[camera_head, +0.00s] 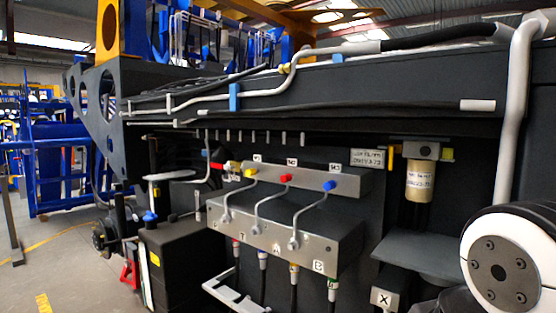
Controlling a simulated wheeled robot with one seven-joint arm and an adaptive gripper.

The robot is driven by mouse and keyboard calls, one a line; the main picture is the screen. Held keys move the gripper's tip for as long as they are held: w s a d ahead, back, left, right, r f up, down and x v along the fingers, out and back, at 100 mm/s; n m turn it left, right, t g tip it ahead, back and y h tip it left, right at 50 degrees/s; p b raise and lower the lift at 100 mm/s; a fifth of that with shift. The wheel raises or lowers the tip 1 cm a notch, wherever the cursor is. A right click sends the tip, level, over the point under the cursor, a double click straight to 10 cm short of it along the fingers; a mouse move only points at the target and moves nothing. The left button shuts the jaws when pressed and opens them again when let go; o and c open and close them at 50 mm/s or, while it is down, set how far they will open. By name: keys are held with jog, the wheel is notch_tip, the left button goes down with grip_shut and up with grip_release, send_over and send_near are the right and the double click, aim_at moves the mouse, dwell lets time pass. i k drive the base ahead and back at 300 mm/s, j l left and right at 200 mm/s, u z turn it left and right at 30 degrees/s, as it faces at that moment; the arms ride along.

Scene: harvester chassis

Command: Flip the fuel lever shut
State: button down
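No part is legibly marked as the fuel lever, so I cannot tell which one it is. Three bent grey levers rise from a grey valve block (330,238) in the middle. They have a yellow knob (249,173), a red knob (286,178) and a blue knob (330,185), and all lean up to the right. A small red handle-like part (216,166) shows left of the yellow knob, partly crowded by other parts. A cream filter canister (420,180) hangs at the right. My gripper is not in view; only a white and dark joint of my arm shows at lower right.
A dark chassis beam (330,88) with pipes overhangs the levers. A grey shelf (425,258) juts out below the filter. A black box (180,265) with a blue cap stands left of the valve block. Hoses hang below the block. Open floor (60,270) lies at left.

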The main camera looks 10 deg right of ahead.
aim_at(390, 159)
jog(key=i+j, duration=0.6)
jog(key=i, duration=0.15)
